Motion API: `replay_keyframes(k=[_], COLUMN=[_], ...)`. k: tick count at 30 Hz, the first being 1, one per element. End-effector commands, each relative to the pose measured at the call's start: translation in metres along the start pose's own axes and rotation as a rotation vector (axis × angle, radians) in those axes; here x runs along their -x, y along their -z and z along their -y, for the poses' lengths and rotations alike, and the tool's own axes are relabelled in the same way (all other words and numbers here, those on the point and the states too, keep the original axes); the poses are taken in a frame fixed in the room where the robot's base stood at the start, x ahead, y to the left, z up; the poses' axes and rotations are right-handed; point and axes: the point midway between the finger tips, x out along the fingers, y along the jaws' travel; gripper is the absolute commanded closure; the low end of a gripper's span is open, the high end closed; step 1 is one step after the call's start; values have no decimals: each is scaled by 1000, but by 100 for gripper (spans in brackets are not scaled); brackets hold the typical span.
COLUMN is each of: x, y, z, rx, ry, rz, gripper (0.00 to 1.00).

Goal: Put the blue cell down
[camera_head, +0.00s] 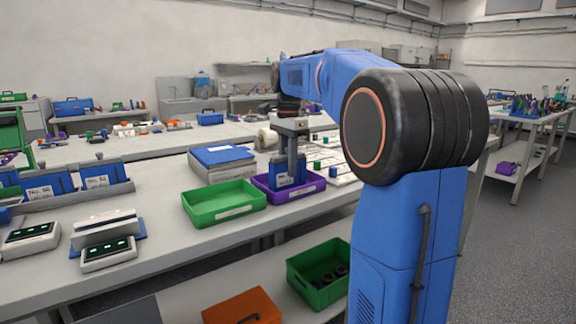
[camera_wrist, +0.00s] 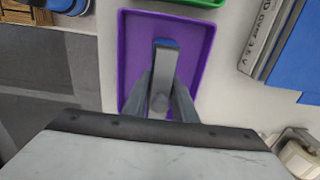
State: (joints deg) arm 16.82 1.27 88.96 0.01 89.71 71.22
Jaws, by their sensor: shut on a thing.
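My gripper (camera_head: 291,158) is shut on the blue cell (camera_head: 279,175) and holds it upright at the purple tray (camera_head: 313,186). The cell's lower part sits behind the tray's front wall in the head view. I cannot tell whether its base touches the tray floor. In the wrist view my gripper (camera_wrist: 163,78) points down into the purple tray (camera_wrist: 131,42).
A green tray (camera_head: 222,204) stands empty left of the purple one. A blue-topped stack (camera_head: 222,157) lies behind. A green crate (camera_head: 318,276) is on the lower shelf.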

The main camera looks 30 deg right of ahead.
Motion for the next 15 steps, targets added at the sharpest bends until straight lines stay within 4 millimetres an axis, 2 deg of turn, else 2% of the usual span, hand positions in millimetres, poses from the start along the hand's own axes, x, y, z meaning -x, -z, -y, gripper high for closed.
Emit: replay_keyframes(k=[5,6,8,15], x=[-1,-2,-2,-2], y=[0,0,0,0], z=[0,0,0,0], rx=[0,0,0,0], ry=[0,-1,-1,-1], rz=[0,0,0,0], gripper=[100,73,58,56])
